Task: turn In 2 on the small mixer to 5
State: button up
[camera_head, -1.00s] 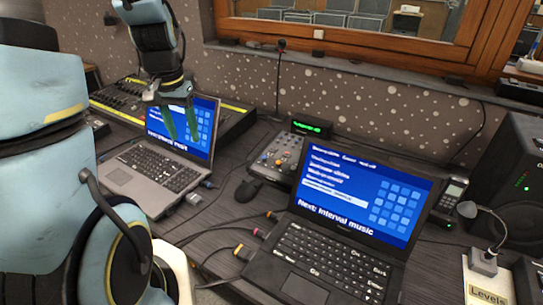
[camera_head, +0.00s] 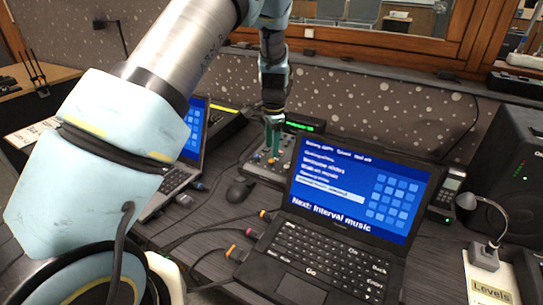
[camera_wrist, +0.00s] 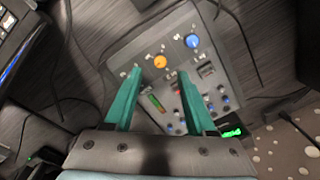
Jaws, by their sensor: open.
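The small mixer (camera_head: 252,172) is a grey box on the table, behind the black laptop, and it fills the middle of the wrist view (camera_wrist: 137,45). In the wrist view it has an orange knob (camera_wrist: 160,62), a blue knob (camera_wrist: 192,41) and several smaller knobs. I cannot read the labels, so I cannot tell which knob is In 2 or its setting. My gripper (camera_head: 272,148) points down over the mixer. Its green fingers are open in the wrist view (camera_wrist: 158,73), with the orange knob in line with the gap; contact is not clear. The fingers hide part of the panel.
The black laptop (camera_head: 318,262) stands in front of the mixer, with cables at its left. A mouse (camera_head: 240,190) lies left of the mixer. A green-lit display (camera_head: 305,126) is behind it. A handset (camera_head: 447,190) and a speaker (camera_head: 510,160) stand at right.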

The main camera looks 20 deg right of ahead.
aim_at(271, 161)
jog(key=shift+w+f+p, duration=0.15)
jog(key=shift+f+p, duration=0.15)
jog(key=shift+f, duration=1.05)
jog(key=shift+w+f+p, duration=0.1)
jog(key=shift+f+p, duration=0.15)
jog(key=shift+f, duration=1.1)
jog(key=shift+c, duration=0.4)
grip_shut()
